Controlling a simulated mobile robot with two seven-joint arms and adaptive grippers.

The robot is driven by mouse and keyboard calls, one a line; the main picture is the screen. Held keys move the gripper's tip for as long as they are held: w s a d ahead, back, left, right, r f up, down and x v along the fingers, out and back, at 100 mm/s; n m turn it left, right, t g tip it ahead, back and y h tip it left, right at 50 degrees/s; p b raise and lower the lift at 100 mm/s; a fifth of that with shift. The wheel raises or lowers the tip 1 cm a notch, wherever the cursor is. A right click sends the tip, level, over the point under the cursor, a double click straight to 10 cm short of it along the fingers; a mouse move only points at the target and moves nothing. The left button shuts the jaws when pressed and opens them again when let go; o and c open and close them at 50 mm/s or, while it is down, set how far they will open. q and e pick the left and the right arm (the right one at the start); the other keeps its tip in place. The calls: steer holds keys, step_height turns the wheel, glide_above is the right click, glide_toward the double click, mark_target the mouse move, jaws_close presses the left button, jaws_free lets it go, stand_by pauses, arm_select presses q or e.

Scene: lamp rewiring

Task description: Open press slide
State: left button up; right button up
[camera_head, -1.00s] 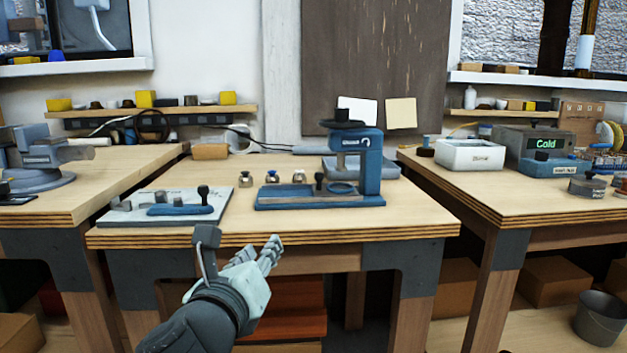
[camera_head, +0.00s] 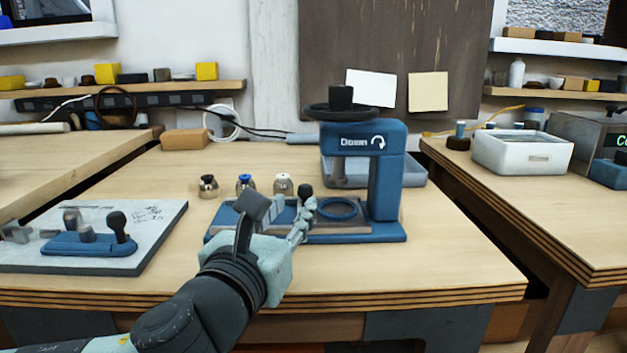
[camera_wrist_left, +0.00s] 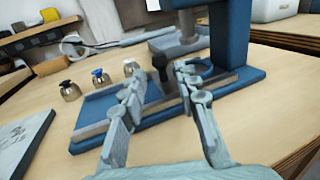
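The blue press (camera_head: 388,185) stands on the middle table, with a black handwheel (camera_head: 341,108) on top and "Down" on its head. Its slide (camera_head: 345,226) lies low in the base, with a blue ring and an upright black knob (camera_head: 305,191). The knob also shows in the left wrist view (camera_wrist_left: 159,62). My left gripper (camera_head: 287,207) is in front of the press base. In the left wrist view its two fingers (camera_wrist_left: 157,84) are spread apart, with the knob just beyond and between them. I see no contact with it. My right gripper is out of view.
Several small bulb-like fittings (camera_head: 245,183) stand behind the press base's left end. A grey board (camera_head: 160,218) with a blue knobbed fixture (camera_head: 90,244) lies at the left. A white bin (camera_head: 530,150) sits on the right table. The table front right of the press is clear.

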mark_target(303, 193)
arm_select(q)
steer(key=x, duration=0.7)
steer(key=shift+w, duration=0.1)
steer(key=shift+c, duration=0.6)
jaws_close()
